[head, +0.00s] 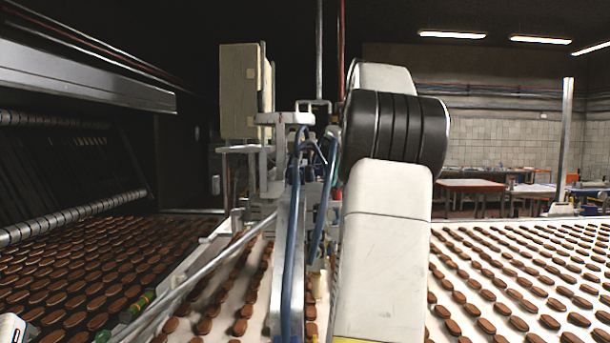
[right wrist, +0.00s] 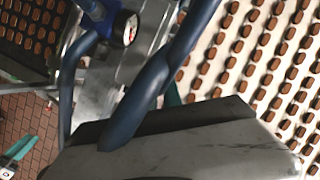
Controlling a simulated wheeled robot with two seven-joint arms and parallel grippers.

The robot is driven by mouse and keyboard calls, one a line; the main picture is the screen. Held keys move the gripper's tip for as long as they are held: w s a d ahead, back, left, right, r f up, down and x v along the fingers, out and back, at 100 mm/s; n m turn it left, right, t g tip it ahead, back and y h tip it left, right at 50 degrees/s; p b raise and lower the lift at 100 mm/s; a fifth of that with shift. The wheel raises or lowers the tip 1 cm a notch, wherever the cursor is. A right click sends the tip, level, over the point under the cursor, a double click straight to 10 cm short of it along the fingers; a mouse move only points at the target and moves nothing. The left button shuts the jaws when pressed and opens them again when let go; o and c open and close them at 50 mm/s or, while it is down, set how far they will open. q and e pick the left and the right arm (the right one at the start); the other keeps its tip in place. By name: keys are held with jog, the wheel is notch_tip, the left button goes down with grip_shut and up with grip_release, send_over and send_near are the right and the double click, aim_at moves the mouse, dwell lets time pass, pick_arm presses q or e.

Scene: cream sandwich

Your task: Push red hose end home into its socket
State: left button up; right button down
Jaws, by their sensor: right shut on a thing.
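A thin red line (head: 341,45), which may be the red hose, runs down from the top of the head view and passes behind my right arm (head: 385,240). A small bit of red shows beside the arm lower down. I cannot make out the red hose end or its socket. My right gripper's grey body (right wrist: 180,150) fills the bottom of the right wrist view. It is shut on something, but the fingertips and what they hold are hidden. A thick blue hose (right wrist: 150,85) crosses right in front of it. My left gripper is not in view.
Blue hoses (head: 296,200) hang on the metal machine frame (head: 285,260) left of my right arm. A pale control box (head: 239,90) stands above. A round gauge (right wrist: 125,28) sits near the hoses. Belts of brown biscuits (head: 500,290) spread on both sides.

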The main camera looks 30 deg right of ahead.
jog(key=shift+f, duration=0.2)
jog(key=c, duration=1.4)
grip_release()
jog(key=shift+f, duration=0.1)
jog(key=shift+a+f, duration=0.1)
jog(key=v, duration=0.8)
